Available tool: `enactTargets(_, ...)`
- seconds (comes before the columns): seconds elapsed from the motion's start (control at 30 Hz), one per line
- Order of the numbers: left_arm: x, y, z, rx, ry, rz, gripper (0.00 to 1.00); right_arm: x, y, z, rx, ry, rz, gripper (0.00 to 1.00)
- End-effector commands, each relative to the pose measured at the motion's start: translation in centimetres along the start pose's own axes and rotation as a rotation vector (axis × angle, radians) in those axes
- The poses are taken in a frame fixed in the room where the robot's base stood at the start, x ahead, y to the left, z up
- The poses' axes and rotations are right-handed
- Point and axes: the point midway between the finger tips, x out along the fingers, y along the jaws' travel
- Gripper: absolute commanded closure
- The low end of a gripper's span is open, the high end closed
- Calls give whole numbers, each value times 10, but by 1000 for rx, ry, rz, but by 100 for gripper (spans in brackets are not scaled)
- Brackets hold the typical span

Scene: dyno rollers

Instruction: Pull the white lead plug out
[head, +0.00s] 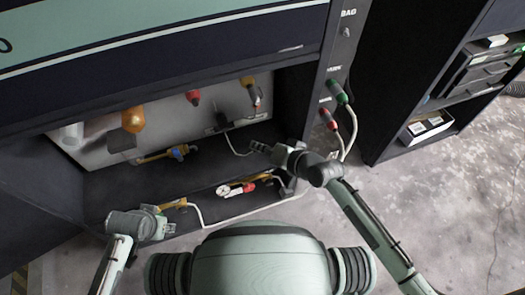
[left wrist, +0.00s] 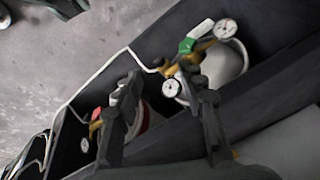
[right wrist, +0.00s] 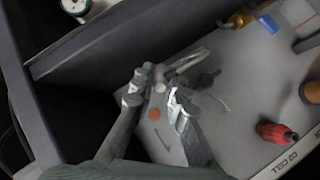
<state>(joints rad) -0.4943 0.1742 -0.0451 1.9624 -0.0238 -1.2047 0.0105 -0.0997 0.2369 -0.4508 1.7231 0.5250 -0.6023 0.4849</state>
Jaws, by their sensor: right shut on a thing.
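My right gripper (head: 259,147) is over the lower bay, in front of the light back panel. Its fingers (right wrist: 158,82) are shut on what looks like the white lead plug (right wrist: 188,61), a pale stub at the fingertips. The fingers hide part of it. The white lead (head: 233,147) runs from a dark socket piece (head: 221,121) on the panel towards this gripper. My left gripper (head: 172,206) is at the lower left, by the front trough. In the left wrist view its fingers (left wrist: 160,76) are apart, with nothing seen held between them.
Green (head: 337,92) and red (head: 328,119) connectors sit on the right post.

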Motion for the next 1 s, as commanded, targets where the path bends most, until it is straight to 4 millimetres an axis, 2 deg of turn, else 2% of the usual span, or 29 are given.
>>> enactTargets(0.27, -25, -5, -6, 2, 12, -18, 60, 14, 3, -5, -1, 2, 0, 100)
enactTargets(0.5, -43, -8, -9, 2, 19, -28, 60, 22, 11, 2, -1, 0, 0, 100)
enactTargets(0.97, -51, -10, -9, 2, 19, -32, 60, 25, 14, 4, -1, 1, 0, 100)
enactTargets(1.0, -51, -10, -9, 2, 19, -32, 60, 25, 14, 4, -1, 1, 0, 84)
